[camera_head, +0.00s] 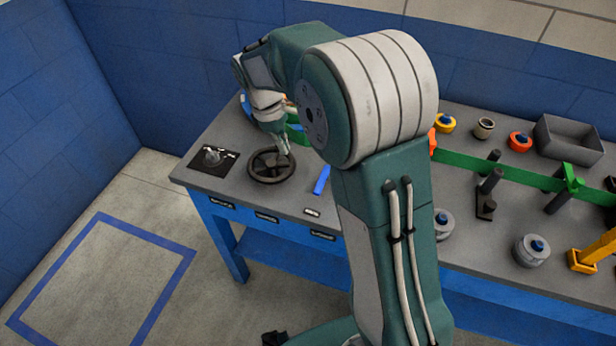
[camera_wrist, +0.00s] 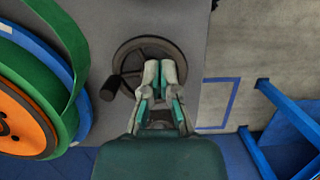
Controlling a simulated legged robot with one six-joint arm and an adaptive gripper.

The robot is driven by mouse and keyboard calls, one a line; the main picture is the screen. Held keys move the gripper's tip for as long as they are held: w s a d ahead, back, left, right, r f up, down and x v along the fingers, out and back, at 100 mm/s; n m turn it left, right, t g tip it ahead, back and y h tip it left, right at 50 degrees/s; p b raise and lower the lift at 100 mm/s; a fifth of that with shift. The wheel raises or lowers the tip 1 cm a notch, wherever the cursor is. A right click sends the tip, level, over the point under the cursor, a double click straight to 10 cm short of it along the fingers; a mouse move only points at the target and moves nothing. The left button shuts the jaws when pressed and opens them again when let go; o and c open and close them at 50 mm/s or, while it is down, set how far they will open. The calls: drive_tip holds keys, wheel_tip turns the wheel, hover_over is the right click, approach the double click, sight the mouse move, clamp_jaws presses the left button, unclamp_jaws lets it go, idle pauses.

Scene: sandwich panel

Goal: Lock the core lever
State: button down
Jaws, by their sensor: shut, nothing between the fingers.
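My gripper (camera_head: 285,152) is shut and empty over the dark handwheel (camera_head: 262,166) at the left end of the table. In the wrist view the closed fingers (camera_wrist: 163,72) cover part of the wheel (camera_wrist: 135,52), whose black knob (camera_wrist: 110,88) sticks out at left. I cannot tell whether the fingers touch the wheel. A blue bar (camera_head: 322,180) lies right of the wheel; whether it is the core lever is unclear. A roll with an orange core (camera_wrist: 22,122), green band (camera_wrist: 62,105) and blue ring (camera_wrist: 40,48) stands left of my gripper in the wrist view.
A black plate with a grey knob (camera_head: 212,157) sits left of the wheel. A green strip (camera_head: 520,178) runs along the right side of the grey table (camera_head: 395,225), past posts, grey weights (camera_head: 530,251) and a grey bin (camera_head: 568,138). My arm hides the table's middle.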

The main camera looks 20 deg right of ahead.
sight(322, 184)
drive_tip(key=shift+f, duration=0.1)
drive_tip(key=x, duration=0.9)
drive_tip(key=shift+s+a+f, duration=0.1)
drive_tip(key=shift+f, duration=0.05)
drive_tip(key=s+d, duration=0.2)
drive_tip(key=shift+d+f, duration=0.25)
drive_tip(key=shift+d, duration=0.1)
drive_tip(key=shift+s+d, duration=0.25)
drive_tip(key=shift+d, duration=0.1)
